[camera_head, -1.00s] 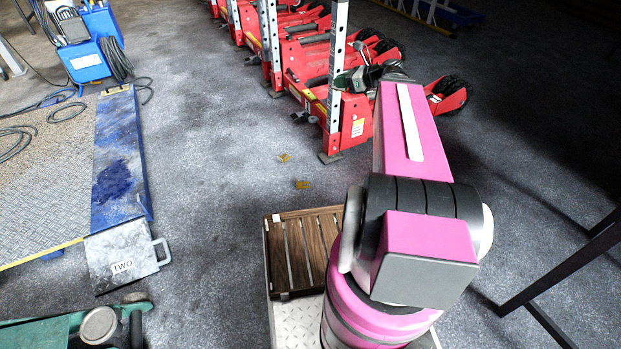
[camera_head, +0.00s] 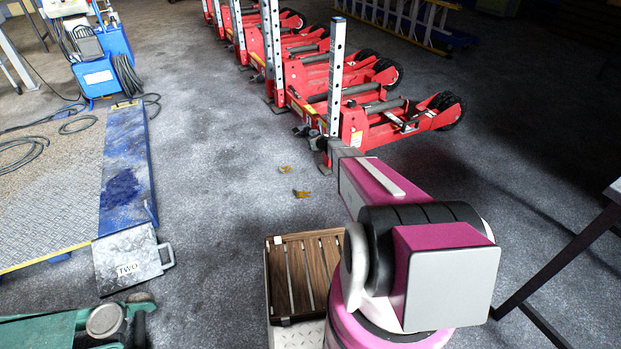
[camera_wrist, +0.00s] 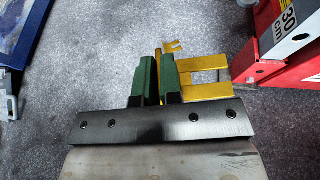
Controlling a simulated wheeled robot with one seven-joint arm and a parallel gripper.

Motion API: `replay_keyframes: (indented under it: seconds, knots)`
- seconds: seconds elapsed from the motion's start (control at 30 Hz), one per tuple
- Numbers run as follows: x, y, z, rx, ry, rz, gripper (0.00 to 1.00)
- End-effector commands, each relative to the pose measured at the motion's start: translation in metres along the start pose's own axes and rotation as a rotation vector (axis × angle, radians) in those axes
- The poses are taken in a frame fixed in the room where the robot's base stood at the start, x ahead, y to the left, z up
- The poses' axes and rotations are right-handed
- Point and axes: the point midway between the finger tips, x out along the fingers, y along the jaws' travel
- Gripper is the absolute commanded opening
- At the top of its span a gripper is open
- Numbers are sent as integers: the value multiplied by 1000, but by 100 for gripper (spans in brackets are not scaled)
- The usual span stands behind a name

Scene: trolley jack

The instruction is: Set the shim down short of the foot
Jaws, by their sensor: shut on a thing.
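My gripper (camera_wrist: 159,62) shows in the wrist view with its two green fingers shut on a yellow shim (camera_wrist: 204,92). The shim's two flat prongs stick out to the right of the fingers. Floor shows around it, and I cannot tell its height above the floor. In the wrist view, red jack parts (camera_wrist: 270,70) with a "30 cm" mark are at the right.
Two small yellow pieces (camera_head: 301,194) (camera_head: 285,169) lie on the floor left of the jack; one notched piece (camera_wrist: 172,46) shows beyond my fingers. More red jacks line up behind. A blue-edged ramp (camera_head: 125,165) is at left; grey floor between is clear.

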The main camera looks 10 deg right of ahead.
Motion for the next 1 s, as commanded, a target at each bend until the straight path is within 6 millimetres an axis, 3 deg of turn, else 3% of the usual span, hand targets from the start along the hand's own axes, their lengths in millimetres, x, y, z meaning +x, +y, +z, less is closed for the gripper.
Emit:
replay_keyframes:
  seconds: [0.03, 0.1, 0.3, 0.4, 0.53, 0.73, 1.0]
  knots:
    - [27, -2, -26, 12, 3, -18, 0]
    - [52, 1, -57, 24, 4, -48, 0]
    - [108, 12, -142, 52, 4, -118, 0]
    - [126, 17, -174, 61, 3, -141, 0]
    - [139, 24, -201, 67, 0, -160, 0]
    - [149, 22, -214, 69, -2, -169, 0]
    - [186, -10, -227, 70, -3, -169, 0]
